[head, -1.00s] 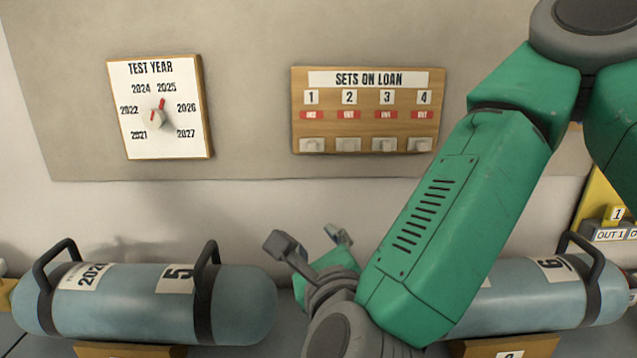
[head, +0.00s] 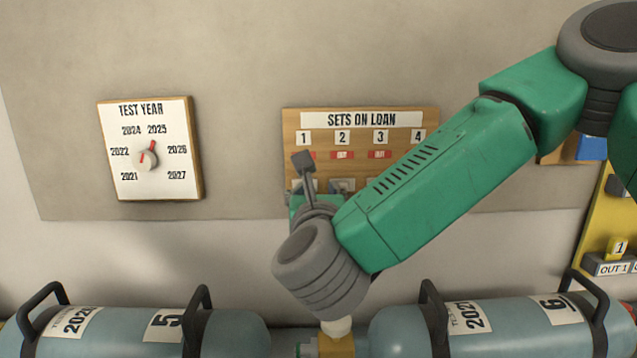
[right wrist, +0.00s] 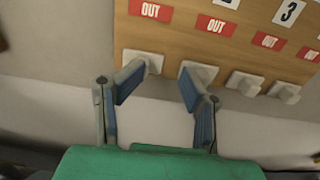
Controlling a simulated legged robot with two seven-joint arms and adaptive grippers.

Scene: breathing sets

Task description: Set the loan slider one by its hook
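The SETS ON LOAN board (head: 432,118) hangs on the wall with numbered columns, red OUT labels and a row of pale sliders along its bottom. Loan slider one (right wrist: 152,60) is the leftmost in the right wrist view; in the head view the gripper mostly covers it. Slider two (right wrist: 205,70) is beside it. My right gripper (right wrist: 158,86) is open at the board's lower edge. Its left finger overlaps slider one in the picture and its right finger overlaps slider two; I cannot tell whether they touch. No hook can be made out. My left gripper is out of view.
A TEST YEAR dial board (head: 180,185) hangs to the left. Blue cylinders with black handles, one marked 5 (head: 230,335) and one marked 6 (head: 510,330), lie below. A yellow panel (head: 590,215) stands at right. The wall between the boards is clear.

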